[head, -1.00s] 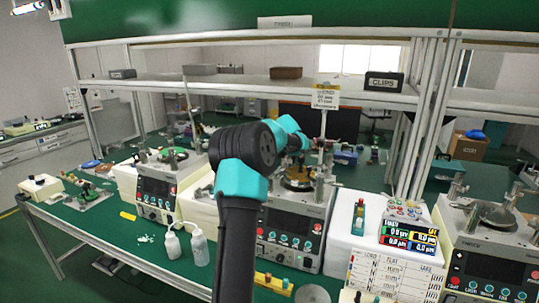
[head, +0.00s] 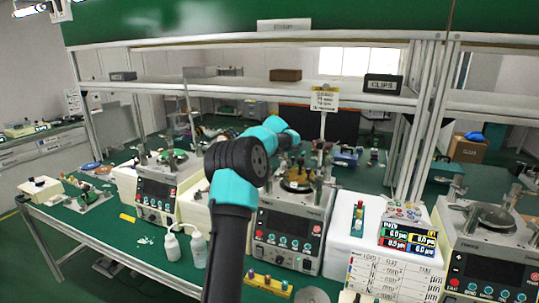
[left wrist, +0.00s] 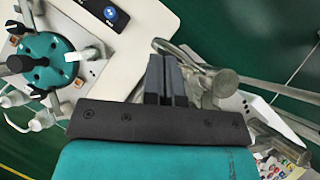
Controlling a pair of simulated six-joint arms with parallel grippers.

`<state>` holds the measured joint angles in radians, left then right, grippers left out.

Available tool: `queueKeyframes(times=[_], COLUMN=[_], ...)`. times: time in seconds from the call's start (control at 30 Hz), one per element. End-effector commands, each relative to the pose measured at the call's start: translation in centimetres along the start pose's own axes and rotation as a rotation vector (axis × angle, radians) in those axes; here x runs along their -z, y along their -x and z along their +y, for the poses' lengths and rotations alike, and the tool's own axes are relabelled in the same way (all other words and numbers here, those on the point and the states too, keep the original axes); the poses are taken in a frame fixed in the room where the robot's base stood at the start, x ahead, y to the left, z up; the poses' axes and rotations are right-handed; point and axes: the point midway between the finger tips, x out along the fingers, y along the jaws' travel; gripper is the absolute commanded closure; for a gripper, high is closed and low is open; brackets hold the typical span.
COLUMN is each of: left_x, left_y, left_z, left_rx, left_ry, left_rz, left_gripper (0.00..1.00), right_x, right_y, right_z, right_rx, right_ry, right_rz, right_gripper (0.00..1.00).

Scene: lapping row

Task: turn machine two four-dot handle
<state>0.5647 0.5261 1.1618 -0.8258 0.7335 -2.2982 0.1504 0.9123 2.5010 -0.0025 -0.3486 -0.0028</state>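The middle lapping machine (head: 290,228) has a brass-coloured plate (head: 297,180) with upright posts around it. Another machine (head: 155,190) with a green plate stands to its left, and a third (head: 490,245) to its right. I cannot read which is machine two, and no four-dot marking is legible. My left arm reaches up before the middle machine; its gripper is hidden behind the wrist in the head view. In the left wrist view the left gripper's (left wrist: 166,78) dark fingers lie side by side with nothing seen between them. A metal bar (left wrist: 222,88) lies just right of them. My right gripper is out of view.
White bottles (head: 197,248) stand on the green bench left of my arm. A yellow strip with knobs (head: 265,284) lies at the front. A shelf (head: 240,84) spans above.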

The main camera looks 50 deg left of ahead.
Motion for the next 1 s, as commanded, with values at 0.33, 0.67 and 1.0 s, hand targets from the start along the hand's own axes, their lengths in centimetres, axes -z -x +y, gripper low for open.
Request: queueKeyframes(times=[0.33,0.67,1.0], left_x=[-0.51,-0.54,-0.16], left_y=[-0.48,-0.47,0.12], left_z=[0.05,0.04,-0.02], left_rx=[-0.001,0.0,0.002], left_ry=[0.0,0.0,-0.003], left_rz=[0.0,0.0,0.0], left_gripper=[1.0,1.0,1.0], right_x=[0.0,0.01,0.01], right_y=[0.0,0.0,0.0], right_z=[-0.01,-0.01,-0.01], right_rx=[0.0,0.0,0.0], right_ry=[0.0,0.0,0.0], right_rz=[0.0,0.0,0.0], right_gripper=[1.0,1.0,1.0])
